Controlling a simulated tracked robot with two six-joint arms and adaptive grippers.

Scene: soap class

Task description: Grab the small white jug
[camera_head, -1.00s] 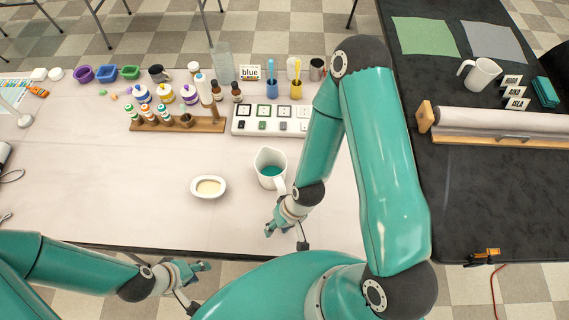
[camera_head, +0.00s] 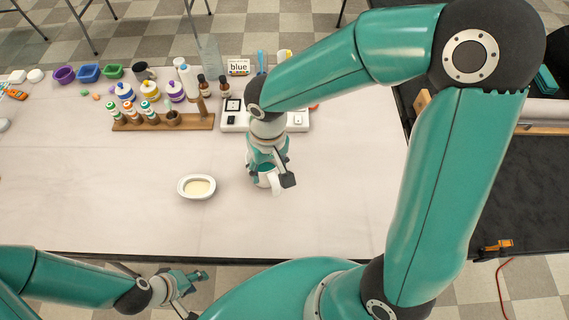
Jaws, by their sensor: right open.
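The small white jug (camera_head: 273,185) stands on the white table, with teal liquid inside. It is mostly covered by my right gripper (camera_head: 270,176), which comes down over it from behind with its fingers around the jug's upper part. The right gripper is open; whether a finger touches the jug cannot be made out. My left gripper (camera_head: 190,290) is low at the front edge, away from the jug, with its fingers apart and nothing between them.
A white soap dish (camera_head: 197,187) lies left of the jug. The front of the table is clear. My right arm hides much of the right side.

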